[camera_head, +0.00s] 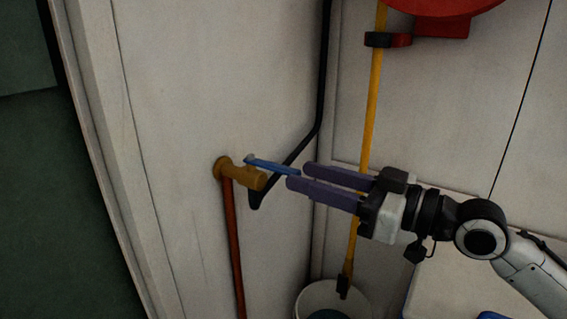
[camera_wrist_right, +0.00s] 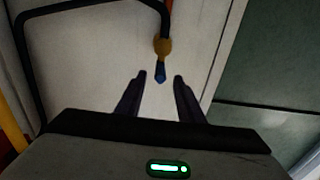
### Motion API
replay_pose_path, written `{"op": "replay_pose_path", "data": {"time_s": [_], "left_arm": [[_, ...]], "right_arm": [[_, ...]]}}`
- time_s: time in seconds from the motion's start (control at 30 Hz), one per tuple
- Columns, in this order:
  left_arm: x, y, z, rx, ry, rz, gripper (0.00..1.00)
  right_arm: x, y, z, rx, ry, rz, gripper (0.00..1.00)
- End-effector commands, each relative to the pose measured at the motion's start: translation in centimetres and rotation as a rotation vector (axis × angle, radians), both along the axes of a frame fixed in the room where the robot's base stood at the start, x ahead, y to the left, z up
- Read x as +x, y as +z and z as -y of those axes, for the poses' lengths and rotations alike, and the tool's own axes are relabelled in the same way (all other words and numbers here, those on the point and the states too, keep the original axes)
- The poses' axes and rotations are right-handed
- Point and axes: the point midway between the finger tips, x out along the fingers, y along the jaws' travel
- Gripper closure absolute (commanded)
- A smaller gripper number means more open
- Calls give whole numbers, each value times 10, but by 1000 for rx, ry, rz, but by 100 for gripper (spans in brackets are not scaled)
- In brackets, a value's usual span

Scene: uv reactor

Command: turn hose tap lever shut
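The brass tap (camera_head: 240,174) sticks out of the white wall panel on top of a copper pipe (camera_head: 233,240). Its blue lever (camera_head: 270,165) points right, towards my right gripper (camera_head: 296,175). The right gripper's two dark purple fingers are open. In the head view, the lever's free end appears at the gap between the fingertips. In the right wrist view, the blue lever end (camera_wrist_right: 160,74) shows between the open fingertips (camera_wrist_right: 160,76), with a gap on both sides. The brass tap body (camera_wrist_right: 162,47) is beyond it. My left gripper is not in view.
A black bent hose or pipe (camera_head: 322,100) runs down the wall corner and passes behind the lever. A yellow pole (camera_head: 371,110) stands behind my right gripper, with a white bucket (camera_head: 311,297) below. A red round object (camera_head: 440,8) is at upper right.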

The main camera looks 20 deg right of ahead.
Motion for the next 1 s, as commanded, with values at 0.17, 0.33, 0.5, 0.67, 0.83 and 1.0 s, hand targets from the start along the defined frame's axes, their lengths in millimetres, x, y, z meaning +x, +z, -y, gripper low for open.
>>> {"op": "replay_pose_path", "data": {"time_s": [0.17,0.33,0.5,0.67,0.83,1.0], "left_arm": [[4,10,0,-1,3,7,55],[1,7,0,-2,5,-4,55],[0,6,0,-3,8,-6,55],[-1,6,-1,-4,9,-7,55],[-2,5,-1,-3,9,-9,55],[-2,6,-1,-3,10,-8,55]], "right_arm": [[23,4,-18,4,2,2,66],[39,1,-30,2,1,0,66],[45,0,-35,-1,1,-2,66],[45,-1,-36,-1,1,-2,66],[45,-1,-36,-2,1,-1,79],[45,-1,-36,-2,1,-1,100]]}}
